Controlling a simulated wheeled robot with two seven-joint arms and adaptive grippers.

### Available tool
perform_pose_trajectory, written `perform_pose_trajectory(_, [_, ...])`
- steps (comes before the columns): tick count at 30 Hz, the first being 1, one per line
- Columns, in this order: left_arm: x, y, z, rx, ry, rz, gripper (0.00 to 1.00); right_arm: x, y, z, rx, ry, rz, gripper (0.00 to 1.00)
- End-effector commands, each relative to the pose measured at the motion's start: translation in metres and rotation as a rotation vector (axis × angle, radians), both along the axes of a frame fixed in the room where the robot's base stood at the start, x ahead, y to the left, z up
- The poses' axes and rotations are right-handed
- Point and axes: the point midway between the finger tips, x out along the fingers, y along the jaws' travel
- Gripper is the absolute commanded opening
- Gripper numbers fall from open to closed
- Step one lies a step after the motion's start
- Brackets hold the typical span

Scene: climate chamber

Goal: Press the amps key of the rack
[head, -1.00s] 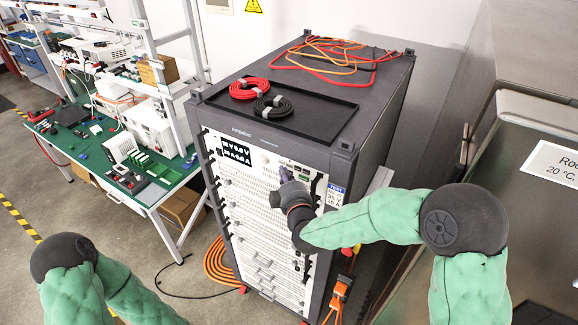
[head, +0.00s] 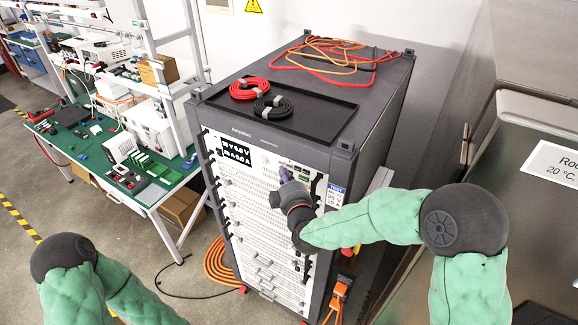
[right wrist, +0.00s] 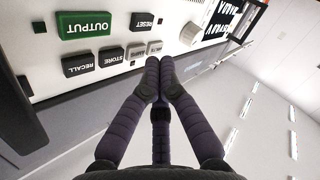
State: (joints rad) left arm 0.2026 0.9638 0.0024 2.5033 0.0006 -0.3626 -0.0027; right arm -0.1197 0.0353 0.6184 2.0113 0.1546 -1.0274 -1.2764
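The rack (head: 290,150) is a tall dark cabinet with a light front panel and a black display (head: 236,153) at its upper left. My right gripper (head: 284,172) is at the upper right of this panel. In the right wrist view the gripper (right wrist: 160,64) is shut and empty, its fingertips close to two grey keys. The grey key beside STORE (right wrist: 110,57) seems to be the amps key (right wrist: 136,51); its lettering is hard to read. The fingertips partly overlap the other grey key (right wrist: 155,47). Contact cannot be told. My left gripper is out of view.
A green OUTPUT key (right wrist: 87,25), a RESET key (right wrist: 141,22), a RECALL key (right wrist: 77,66) and a round knob (right wrist: 190,34) surround the fingertips. Cable coils lie in the tray (head: 325,125) on the rack. A workbench (head: 100,150) stands at left, a steel chamber (head: 530,215) at right.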

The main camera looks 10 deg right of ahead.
Motion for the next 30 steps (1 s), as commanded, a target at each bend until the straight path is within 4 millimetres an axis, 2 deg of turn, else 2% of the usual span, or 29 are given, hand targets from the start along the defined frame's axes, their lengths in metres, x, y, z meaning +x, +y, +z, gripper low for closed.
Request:
perform_pose_trajectory(8, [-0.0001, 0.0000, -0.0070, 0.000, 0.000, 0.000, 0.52, 0.0052, -0.0057, -0.0003, 0.000, -0.002, -0.001, 0.00])
perform_pose_trajectory(30, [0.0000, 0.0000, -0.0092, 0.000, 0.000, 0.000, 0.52, 0.0082, -0.0086, 0.0006, 0.000, -0.002, -0.001, 0.00])
